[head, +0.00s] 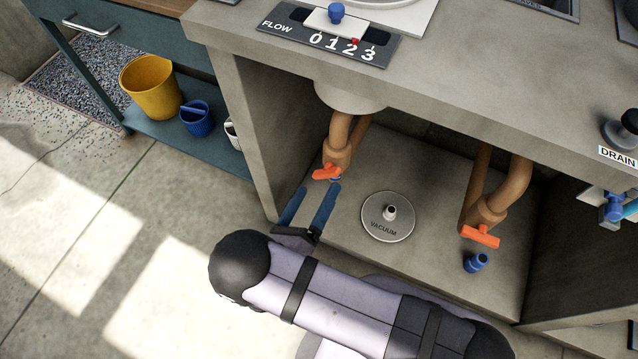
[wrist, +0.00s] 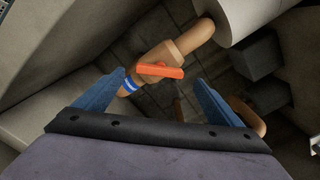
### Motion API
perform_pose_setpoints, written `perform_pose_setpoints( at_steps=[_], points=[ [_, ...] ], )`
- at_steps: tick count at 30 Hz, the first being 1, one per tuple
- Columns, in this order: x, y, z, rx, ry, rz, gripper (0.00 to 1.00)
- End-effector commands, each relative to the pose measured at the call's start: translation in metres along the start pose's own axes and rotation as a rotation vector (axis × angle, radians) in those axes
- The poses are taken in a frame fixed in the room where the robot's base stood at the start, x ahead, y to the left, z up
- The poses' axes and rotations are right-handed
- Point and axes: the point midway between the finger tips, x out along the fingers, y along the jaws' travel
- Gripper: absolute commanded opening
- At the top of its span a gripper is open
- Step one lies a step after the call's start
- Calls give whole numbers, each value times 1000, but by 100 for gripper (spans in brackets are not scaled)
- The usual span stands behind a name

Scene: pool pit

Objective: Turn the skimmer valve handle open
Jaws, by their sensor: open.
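An orange valve handle (head: 327,172) sits on the left tan pipe (head: 340,135) inside the concrete cabinet. A second orange handle (head: 481,236) sits on the right tan pipe (head: 512,182). No readable label shows which is the skimmer valve. My gripper (head: 320,188) is open and empty, its blue fingers pointing up toward the left handle. In the wrist view the left handle (wrist: 160,70) appears between the fingertips of my gripper (wrist: 159,78), lying crosswise with a slight tilt. Whether a finger touches it I cannot tell. A blue-and-white band shows just below that handle.
A round plate marked VACUUM (head: 388,216) lies on the cabinet floor, right of my gripper. A short blue fitting (head: 476,261) is below the right handle. The concrete left wall (head: 262,140) and counter (head: 470,85) enclose the space. A yellow bucket (head: 151,87) stands outside.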

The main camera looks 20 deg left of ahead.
Motion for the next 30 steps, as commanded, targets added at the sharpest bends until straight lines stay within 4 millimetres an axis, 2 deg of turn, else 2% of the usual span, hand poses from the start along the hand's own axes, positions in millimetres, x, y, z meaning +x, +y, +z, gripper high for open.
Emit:
perform_pose_setpoints(
  at_steps=[10,16,20,24,30],
  points=[
    [-4,0,0,0,0,0,89],
    [-4,7,-6,2,-1,1,41],
    [-6,21,-8,29,-2,5,41],
    [-10,38,0,101,-4,14,41],
    [-14,40,11,171,-4,21,41]
  ],
)
